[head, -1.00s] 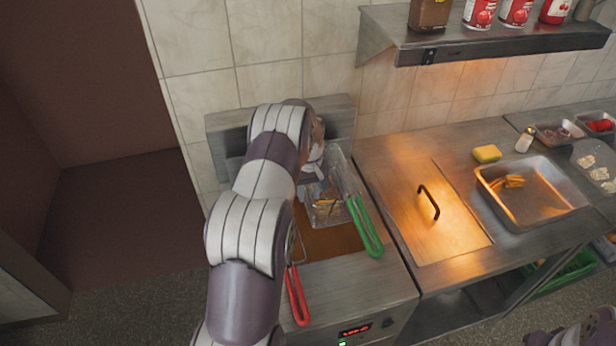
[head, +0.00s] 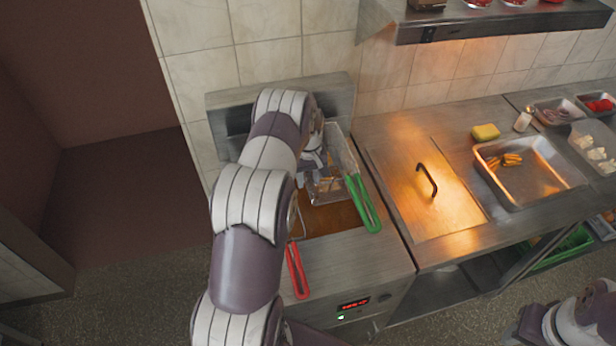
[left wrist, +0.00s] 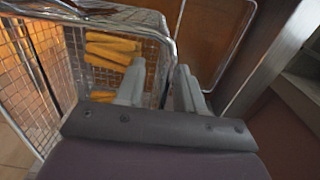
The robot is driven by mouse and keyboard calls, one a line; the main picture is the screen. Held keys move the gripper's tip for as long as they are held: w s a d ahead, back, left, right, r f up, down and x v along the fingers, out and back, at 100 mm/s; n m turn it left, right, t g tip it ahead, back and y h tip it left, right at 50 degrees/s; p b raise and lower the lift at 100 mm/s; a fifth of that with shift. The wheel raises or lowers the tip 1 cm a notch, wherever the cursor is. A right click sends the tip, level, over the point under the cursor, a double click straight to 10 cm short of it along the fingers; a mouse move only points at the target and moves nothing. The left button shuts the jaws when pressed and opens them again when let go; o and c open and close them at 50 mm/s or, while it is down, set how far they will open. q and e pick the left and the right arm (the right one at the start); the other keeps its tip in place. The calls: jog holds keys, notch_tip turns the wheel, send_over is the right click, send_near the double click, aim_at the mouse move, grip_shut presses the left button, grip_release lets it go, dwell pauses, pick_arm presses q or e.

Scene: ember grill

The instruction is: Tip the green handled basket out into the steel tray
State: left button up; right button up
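The green handled basket (head: 343,150) is a wire basket at the fryer, with its green handle (head: 363,204) pointing toward the front. Yellow fries lie inside it, and the left wrist view shows them behind the mesh (left wrist: 110,48). My left gripper (head: 320,166) is at the basket's left side. In the left wrist view my left gripper (left wrist: 160,82) has its fingers apart, one on each side of the basket's rim and wire wall. The steel tray (head: 545,192) sits on the counter at right with a few fries in it. My right gripper is out of view.
A red handle (head: 297,270) of a second basket lies left of the green one, partly behind my arm. A lid with a black handle (head: 427,180) lies between fryer and tray. A yellow sponge (head: 486,132) and a shaker (head: 523,120) stand behind the tray. A shelf (head: 480,25) hangs above.

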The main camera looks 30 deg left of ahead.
pick_arm(q)
jog(key=shift+w+r+b, duration=0.1)
jog(key=shift+r+b, duration=0.2)
jog(key=shift+r, duration=0.1)
notch_tip(320, 180, up, 6)
jog(key=shift+f+b, duration=0.1)
jog(key=shift+b, duration=1.15)
notch_tip(320, 180, up, 6)
jog(key=shift+f+p, duration=0.1)
jog(key=shift+p, duration=0.95)
jog(key=shift+r, duration=0.2)
